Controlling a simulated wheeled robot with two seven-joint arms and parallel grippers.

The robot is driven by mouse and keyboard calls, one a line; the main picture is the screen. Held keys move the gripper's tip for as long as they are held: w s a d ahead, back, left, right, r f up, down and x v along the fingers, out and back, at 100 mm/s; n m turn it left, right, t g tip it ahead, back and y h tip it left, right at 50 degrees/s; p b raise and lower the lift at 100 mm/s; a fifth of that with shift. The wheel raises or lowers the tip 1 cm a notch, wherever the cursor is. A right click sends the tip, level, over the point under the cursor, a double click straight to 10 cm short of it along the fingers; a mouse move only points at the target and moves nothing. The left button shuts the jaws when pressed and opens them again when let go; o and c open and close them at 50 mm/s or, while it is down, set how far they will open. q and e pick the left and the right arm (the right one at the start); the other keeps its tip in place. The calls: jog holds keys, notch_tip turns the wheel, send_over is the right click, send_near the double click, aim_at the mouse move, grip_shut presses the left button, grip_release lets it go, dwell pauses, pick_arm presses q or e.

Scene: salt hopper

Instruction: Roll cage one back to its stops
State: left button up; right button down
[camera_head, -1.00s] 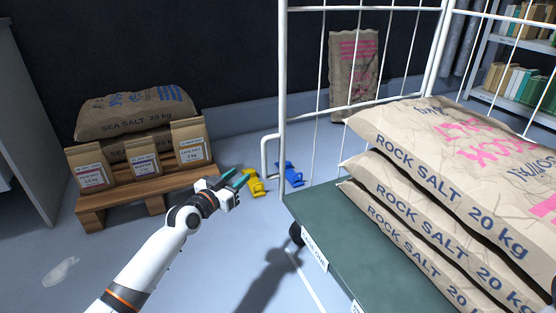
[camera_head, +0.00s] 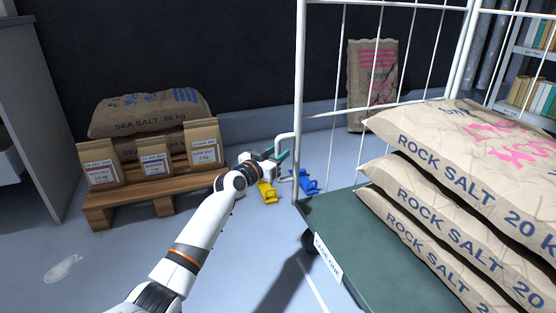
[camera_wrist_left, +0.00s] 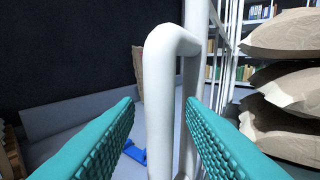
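Cage one, a white wire roll cage with a green base (camera_head: 345,235) and a "CAGE ONE" label, stands at the right, loaded with several rock salt sacks (camera_head: 450,205). Its white side handle (camera_head: 277,150) sticks out to the left of the corner post. My left gripper (camera_head: 277,160) is at this handle. In the left wrist view the handle (camera_wrist_left: 160,100) stands upright between the two teal fingers, with gaps on both sides, so the gripper (camera_wrist_left: 163,130) is open. A yellow stop (camera_head: 267,192) and a blue stop (camera_head: 305,183) are on the floor beyond. My right gripper does not show.
A wooden pallet (camera_head: 165,203) with a sea salt sack (camera_head: 150,112) and small paper bags (camera_head: 153,169) stands at the left. Another sack (camera_head: 372,85) leans on the back wall.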

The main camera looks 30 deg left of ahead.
pick_arm(q)
jog(key=shift+w, duration=0.35)
jog(key=shift+c, duration=0.3)
grip_shut()
jog(key=shift+d+r, duration=0.1)
